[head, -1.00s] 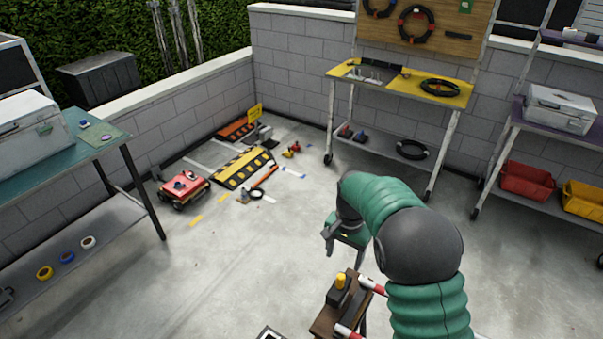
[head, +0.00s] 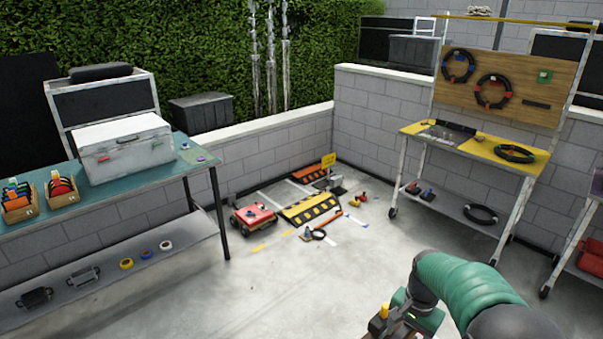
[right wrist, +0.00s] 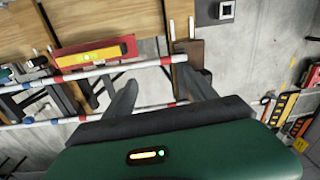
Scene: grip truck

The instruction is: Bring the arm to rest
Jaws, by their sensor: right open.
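My right arm (head: 470,285) is green with dark joints and comes in at the lower right of the head view. Its gripper is at the bottom edge there, beside a brown wooden piece with a yellow-capped item (head: 384,311); the fingers are hidden in that view. In the right wrist view my right gripper (right wrist: 157,88) shows two dark fingers spread apart with nothing between them. Beyond them are red-and-white striped poles (right wrist: 95,72) and wooden boards (right wrist: 80,25). I cannot tell whether the fingers touch a pole. My left gripper is not in view.
A teal-topped bench (head: 90,200) with a silver case (head: 122,145) stands at the left. A red wheeled vehicle (head: 253,217) and a yellow-black ramp (head: 310,208) are on the floor. A yellow-topped workbench (head: 420,130) stands at the back right.

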